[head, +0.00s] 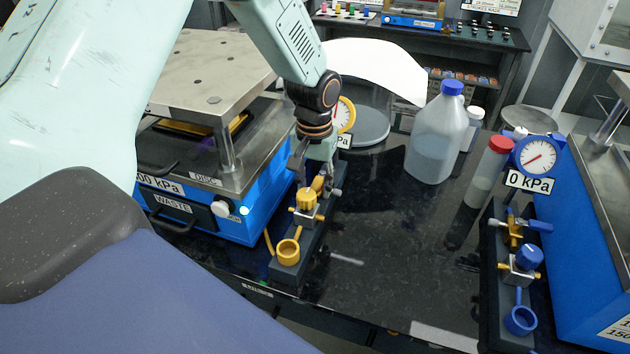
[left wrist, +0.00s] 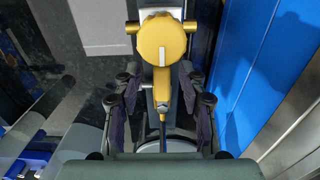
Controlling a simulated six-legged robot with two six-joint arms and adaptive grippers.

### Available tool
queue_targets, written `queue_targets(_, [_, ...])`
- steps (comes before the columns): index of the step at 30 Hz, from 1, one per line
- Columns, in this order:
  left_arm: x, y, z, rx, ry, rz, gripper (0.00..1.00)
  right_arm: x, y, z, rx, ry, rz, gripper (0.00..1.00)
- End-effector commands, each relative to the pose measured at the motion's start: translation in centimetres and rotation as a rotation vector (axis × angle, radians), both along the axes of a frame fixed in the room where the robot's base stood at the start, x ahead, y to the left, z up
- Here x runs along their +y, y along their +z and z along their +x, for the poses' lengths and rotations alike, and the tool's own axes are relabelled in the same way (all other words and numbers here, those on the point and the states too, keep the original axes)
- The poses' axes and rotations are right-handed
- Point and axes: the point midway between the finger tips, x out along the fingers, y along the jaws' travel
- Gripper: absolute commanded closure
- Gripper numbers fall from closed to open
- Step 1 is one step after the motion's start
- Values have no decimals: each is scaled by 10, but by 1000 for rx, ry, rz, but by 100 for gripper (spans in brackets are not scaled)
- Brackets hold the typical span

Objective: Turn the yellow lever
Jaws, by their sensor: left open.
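The yellow lever (head: 318,184) is on the dark valve block beside the left press, just behind a yellow knob (head: 306,199). In the left wrist view, the lever (left wrist: 187,88) shows as a slim yellow bar near the right finger, below the round yellow knob (left wrist: 160,42). My left gripper (head: 314,165) points down over the valve block, close to the lever. In the left wrist view, my left gripper (left wrist: 162,103) is open, with its fingers on either side of the valve parts. Contact with the lever cannot be told. My right gripper is not seen.
The blue left press (head: 240,200) stands close on the left. A yellow-rimmed gauge (head: 344,114) is behind the gripper; a yellow ring cap (head: 288,252) is in front. A blue-fitted valve block (head: 497,270) and a jug (head: 436,140) stand right. The black bench between (head: 400,240) is clear.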

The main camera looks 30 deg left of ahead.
Motion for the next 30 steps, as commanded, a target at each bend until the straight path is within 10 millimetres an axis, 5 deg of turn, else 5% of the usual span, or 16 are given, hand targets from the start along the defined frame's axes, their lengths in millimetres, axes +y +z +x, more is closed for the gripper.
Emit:
queue_targets(8, [0, -1, 2, 0, 0, 0, 60, 0, 0, 0, 0, 0, 0, 60])
queue_targets(22, [0, -1, 3, -2, 1, -1, 100, 0, 0, 0, 0, 0, 0, 60])
queue_targets(30, [1, 0, 2, 0, -14, 0, 100, 0, 2, 0, 0, 0, 0, 60])
